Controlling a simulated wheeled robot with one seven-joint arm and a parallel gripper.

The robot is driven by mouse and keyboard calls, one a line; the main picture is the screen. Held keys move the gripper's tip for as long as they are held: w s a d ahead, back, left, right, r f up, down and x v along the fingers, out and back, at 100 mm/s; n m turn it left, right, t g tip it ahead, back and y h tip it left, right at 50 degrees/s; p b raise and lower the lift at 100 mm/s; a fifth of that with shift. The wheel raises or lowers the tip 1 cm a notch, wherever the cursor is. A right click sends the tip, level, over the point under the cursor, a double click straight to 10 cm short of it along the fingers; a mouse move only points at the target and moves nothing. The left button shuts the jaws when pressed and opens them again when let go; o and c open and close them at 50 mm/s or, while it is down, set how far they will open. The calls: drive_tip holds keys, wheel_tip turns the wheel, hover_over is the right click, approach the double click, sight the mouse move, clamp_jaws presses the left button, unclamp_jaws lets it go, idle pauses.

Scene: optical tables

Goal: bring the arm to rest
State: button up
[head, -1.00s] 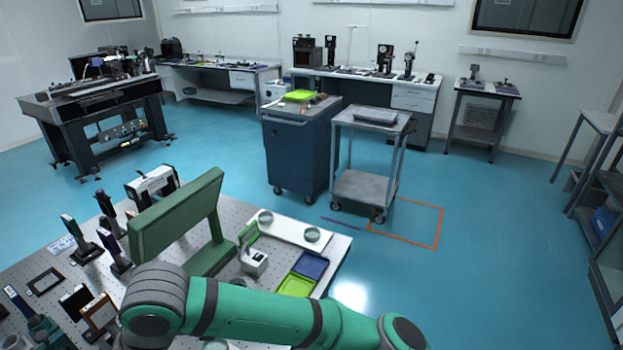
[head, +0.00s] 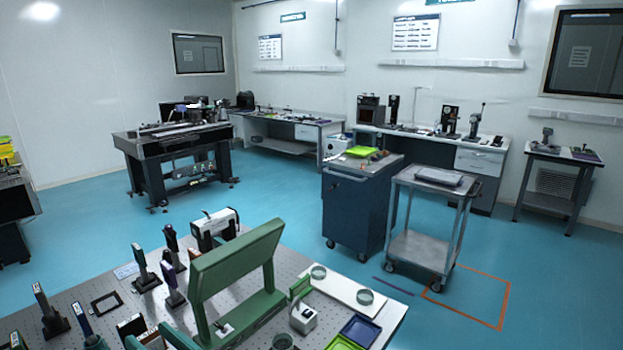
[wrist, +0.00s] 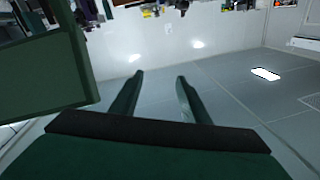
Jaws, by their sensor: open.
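My gripper (wrist: 160,84) shows in the wrist view with its two fingers apart. It is open, and nothing is between the fingers. In the head view my gripper is not seen.
The perforated optical table (head: 90,290) is at the bottom, with a green frame (head: 235,270), several mounted optics, a white plate (head: 340,287) and a blue tray (head: 360,330). A blue cabinet (head: 352,210) and a grey cart (head: 420,245) stand beyond it. Blue floor is clear at right.

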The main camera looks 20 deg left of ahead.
drive_tip(key=w+d+f+m+t+h, duration=0.3)
drive_tip(key=d+f+m+t+h, duration=0.9)
drive_tip(key=d+f, duration=0.7)
drive_tip(key=s+d+f+m+h, duration=0.1)
drive_tip(key=s+d+f+h, duration=0.1)
drive_tip(key=s+d+f, duration=0.3)
drive_tip(key=s+d+f+m+h, duration=0.1)
drive_tip(key=s+d+f+h, duration=0.1)
drive_tip(key=s+d, duration=0.4)
drive_tip(key=s+d+f+n+g+h, duration=0.1)
drive_tip(key=s+d+n+h, duration=0.1)
drive_tip(key=s+d, duration=0.8)
drive_tip(key=s+n, duration=0.1)
drive_tip(key=s, duration=0.2)
drive_tip(key=shift+f, duration=0.25)
drive_tip(key=shift+a, duration=0.1)
